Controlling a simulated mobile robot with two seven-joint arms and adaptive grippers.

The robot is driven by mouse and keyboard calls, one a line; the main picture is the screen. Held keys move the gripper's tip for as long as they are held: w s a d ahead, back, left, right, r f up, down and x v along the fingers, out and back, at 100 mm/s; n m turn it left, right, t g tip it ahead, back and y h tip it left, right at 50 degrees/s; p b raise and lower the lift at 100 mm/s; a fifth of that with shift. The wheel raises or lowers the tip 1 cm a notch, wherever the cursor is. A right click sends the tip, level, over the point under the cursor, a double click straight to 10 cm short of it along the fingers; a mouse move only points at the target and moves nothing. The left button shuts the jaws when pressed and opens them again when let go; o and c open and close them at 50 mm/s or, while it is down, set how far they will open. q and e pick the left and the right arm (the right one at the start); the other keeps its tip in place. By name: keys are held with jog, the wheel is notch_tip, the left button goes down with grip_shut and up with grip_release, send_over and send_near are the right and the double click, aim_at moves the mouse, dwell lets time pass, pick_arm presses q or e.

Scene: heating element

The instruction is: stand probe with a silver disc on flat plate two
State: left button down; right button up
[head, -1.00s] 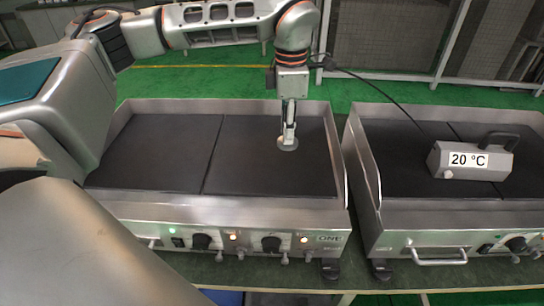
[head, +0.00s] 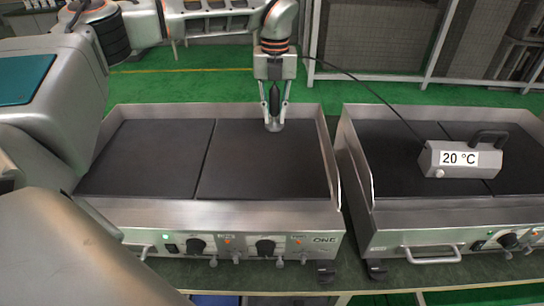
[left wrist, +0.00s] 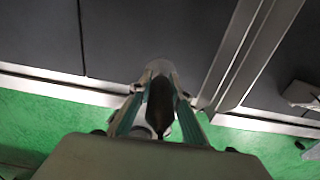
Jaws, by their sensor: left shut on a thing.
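My left gripper (head: 274,104) points down over the back of the right-hand plate (head: 260,165) of the left griddle, which I take as flat plate two. It is shut on the probe (head: 274,97), whose dark body shows between the fingers. The probe looks upright, with its silver disc (head: 274,126) at the bottom, near the plate's back edge. I cannot tell whether the disc touches the plate. The left wrist view shows the probe (left wrist: 160,105) between the fingers, with the disc beyond it. My right gripper is not in view.
A cable runs from the probe area to a grey readout box (head: 435,165) showing 20 °C on the right griddle (head: 400,212). The left griddle's left plate (head: 145,160) is bare. Raised metal walls (head: 331,160) border the plates. Knobs line the front.

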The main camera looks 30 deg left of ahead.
aim_at(275, 123)
pick_arm(q)
notch_tip(275, 123, down, 11)
jog(key=shift+f+b, duration=0.15)
jog(key=shift+b, duration=0.3)
notch_tip(275, 123, down, 4)
jog(key=shift+r, duration=0.1)
jog(key=c, duration=1.9)
grip_release()
notch_tip(275, 123, up, 12)
jog(key=shift+r+p, duration=0.1)
jog(key=shift+p, duration=0.3)
